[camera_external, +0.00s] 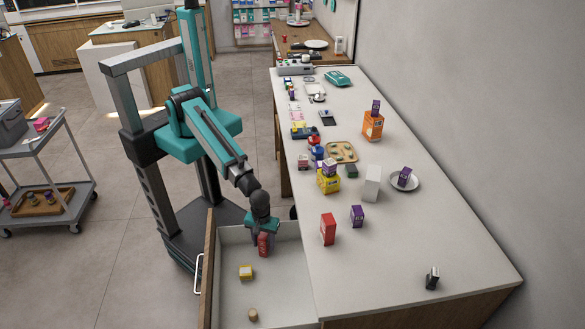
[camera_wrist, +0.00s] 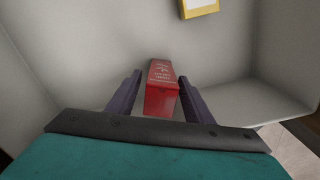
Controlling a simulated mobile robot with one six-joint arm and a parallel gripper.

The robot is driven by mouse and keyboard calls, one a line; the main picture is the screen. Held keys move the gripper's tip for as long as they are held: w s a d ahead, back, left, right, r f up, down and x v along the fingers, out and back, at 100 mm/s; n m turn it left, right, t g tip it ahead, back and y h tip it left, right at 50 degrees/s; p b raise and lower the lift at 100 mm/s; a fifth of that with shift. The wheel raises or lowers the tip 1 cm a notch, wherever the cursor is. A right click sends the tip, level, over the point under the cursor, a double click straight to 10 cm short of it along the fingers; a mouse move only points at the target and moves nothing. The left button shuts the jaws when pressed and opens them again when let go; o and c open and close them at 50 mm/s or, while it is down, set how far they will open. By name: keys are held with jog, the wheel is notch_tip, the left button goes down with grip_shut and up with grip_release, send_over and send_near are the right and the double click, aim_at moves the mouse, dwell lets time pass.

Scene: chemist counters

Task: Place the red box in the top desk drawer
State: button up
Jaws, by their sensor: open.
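A red box (camera_external: 264,244) is inside the open top desk drawer (camera_external: 288,290), near its far end. My gripper (camera_external: 262,228) reaches down into the drawer just above it. In the wrist view the red box (camera_wrist: 163,90) is between my gripper's two dark fingers (camera_wrist: 158,98), which are open, with a visible gap on each side. I cannot tell for sure whether its base rests on the drawer floor. Another red box (camera_external: 328,229) stands upright on the white counter (camera_external: 400,260), to the right of the drawer.
A small yellow box (camera_external: 246,272) lies in the drawer and shows in the wrist view (camera_wrist: 199,8). A tan cylinder (camera_external: 253,314) is nearer the drawer's front. On the counter stand a purple box (camera_external: 357,216), a white box (camera_external: 372,184) and a yellow box (camera_external: 328,182).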

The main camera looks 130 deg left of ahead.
jog(key=shift+r+b, duration=1.15)
jog(key=shift+r, duration=4.45)
jog(key=s+a+f+m+g+y+p, duration=0.2)
jog(key=s+a+f+g+p, duration=0.3)
jog(key=s+a, duration=0.6)
jog(key=s+f+m+b, duration=0.1)
jog(key=s+f+m, duration=0.4)
jog(key=f, duration=0.3)
jog(key=s+f+m+h+b, duration=0.1)
jog(key=s+f+m+b, duration=0.1)
jog(key=s+f+m, duration=0.3)
jog(key=s+f+m+h+b, duration=0.1)
jog(key=s+f+m, duration=0.4)
jog(key=f+m, duration=0.5)
notch_tip(320, 180, down, 2)
jog(key=shift+s+a+f+g+b, duration=0.15)
jog(key=shift+a+f+g+b, duration=0.05)
jog(key=shift+g+b, duration=0.25)
